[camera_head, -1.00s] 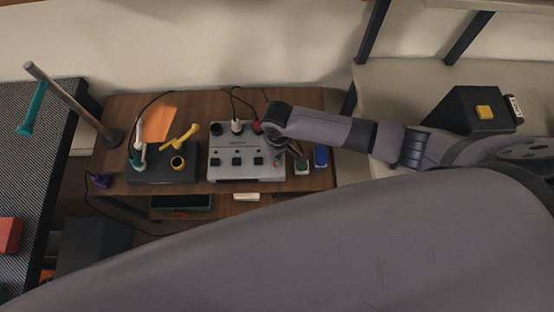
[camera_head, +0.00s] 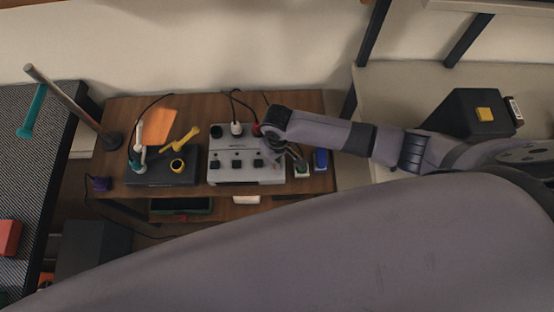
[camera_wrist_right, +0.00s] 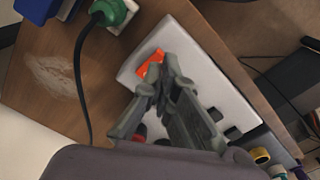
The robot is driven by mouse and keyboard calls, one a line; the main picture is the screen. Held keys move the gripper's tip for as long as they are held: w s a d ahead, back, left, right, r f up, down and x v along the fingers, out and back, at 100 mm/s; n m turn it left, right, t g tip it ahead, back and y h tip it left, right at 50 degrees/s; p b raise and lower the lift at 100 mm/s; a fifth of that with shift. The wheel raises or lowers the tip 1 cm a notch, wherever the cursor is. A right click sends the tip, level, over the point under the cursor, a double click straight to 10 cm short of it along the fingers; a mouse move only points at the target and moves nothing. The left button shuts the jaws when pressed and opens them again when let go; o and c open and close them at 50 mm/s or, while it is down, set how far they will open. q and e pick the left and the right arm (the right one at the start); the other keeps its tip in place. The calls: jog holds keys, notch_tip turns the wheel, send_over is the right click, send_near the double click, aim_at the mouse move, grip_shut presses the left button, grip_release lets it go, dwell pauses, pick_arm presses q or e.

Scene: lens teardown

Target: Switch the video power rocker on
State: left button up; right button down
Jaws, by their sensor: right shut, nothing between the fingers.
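A light grey control box (camera_head: 218,174) with black rockers and plugged-in cables sits on the wooden table. My right gripper (camera_head: 290,152) is over the box's right end, pointing down. In the right wrist view, the closed fingers (camera_wrist_right: 162,75) are empty beside an orange-red rocker (camera_wrist_right: 151,62) at one end of the box. The fingertips partly cover that rocker. I cannot tell if they touch it, which way it is tilted, or whether it is the video power one. The box's lettering is too small to read. My left gripper is not in view.
A green plug (camera_wrist_right: 112,10) with a dark cable and a blue object (camera_head: 321,159) are right of the box. A dark base (camera_head: 162,176) with a yellow-rimmed cup is left of it. A post (camera_head: 75,103) stands at the table's left. My large arm link crosses the foreground.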

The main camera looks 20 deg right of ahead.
jog(key=shift+f+b, duration=0.65)
jog(key=shift+f, duration=0.55)
dwell(0.8)
jog(key=shift+s+r, duration=0.1)
jog(key=shift+r, duration=0.05)
notch_tip(320, 180, up, 7)
jog(key=p, duration=0.8)
dwell(0.3)
